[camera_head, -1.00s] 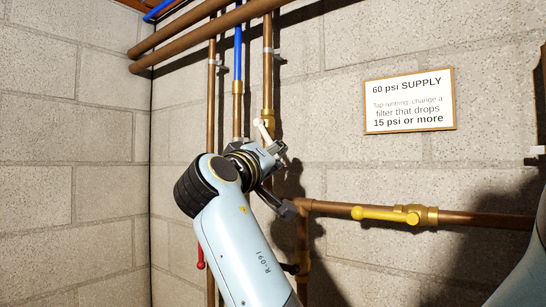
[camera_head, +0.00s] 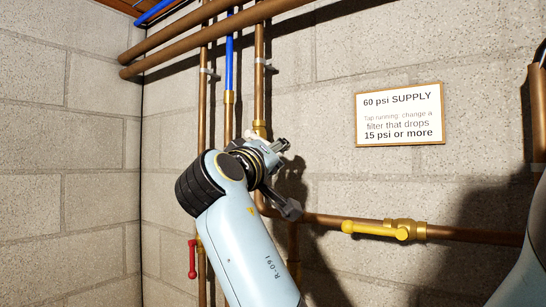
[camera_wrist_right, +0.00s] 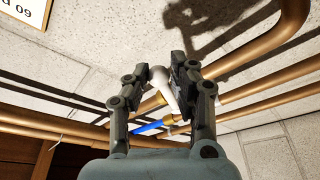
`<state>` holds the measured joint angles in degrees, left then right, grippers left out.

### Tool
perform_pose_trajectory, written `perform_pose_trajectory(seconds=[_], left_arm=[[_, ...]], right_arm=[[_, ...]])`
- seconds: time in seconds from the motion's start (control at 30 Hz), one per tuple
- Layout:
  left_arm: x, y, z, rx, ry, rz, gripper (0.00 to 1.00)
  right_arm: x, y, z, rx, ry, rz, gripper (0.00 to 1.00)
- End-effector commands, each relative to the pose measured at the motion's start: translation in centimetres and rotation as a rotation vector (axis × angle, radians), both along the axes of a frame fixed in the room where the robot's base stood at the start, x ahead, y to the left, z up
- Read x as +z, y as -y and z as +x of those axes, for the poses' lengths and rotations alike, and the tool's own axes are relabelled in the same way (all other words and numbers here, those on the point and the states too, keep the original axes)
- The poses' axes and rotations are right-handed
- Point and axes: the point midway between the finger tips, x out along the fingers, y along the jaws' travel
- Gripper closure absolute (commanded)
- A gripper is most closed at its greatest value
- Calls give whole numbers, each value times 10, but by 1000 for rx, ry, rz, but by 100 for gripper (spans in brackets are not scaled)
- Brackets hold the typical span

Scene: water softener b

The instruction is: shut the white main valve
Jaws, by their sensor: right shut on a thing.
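The white main valve's handle (camera_wrist_right: 160,78) shows in the right wrist view between the two dark fingers of my right gripper (camera_wrist_right: 165,72). The fingers are closed on it. In the head view my right gripper (camera_head: 276,150) is at the vertical copper pipe (camera_head: 259,80), just below a brass fitting (camera_head: 260,128). There the gripper and wrist hide most of the valve, so its exact angle is hard to tell. My left gripper is not in view.
A yellow lever valve (camera_head: 375,230) sits on the horizontal copper pipe (camera_head: 465,235) to the right. A red handle (camera_head: 192,258) hangs at lower left. A blue pipe (camera_head: 229,65) runs beside the copper ones. A sign (camera_head: 400,114) is on the block wall.

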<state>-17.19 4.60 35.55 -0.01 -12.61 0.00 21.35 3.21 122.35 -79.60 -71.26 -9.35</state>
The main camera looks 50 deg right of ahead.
Motion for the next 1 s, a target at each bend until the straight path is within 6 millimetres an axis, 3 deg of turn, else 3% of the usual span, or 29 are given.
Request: perform_pose_trajectory(seconds=[0.07,0.5,1.0], left_arm=[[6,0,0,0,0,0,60],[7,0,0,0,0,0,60],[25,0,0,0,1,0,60]], right_arm=[[9,0,-3,0,7,-5,93],[12,0,-5,1,9,-5,92],[37,1,-9,3,10,-6,85]])
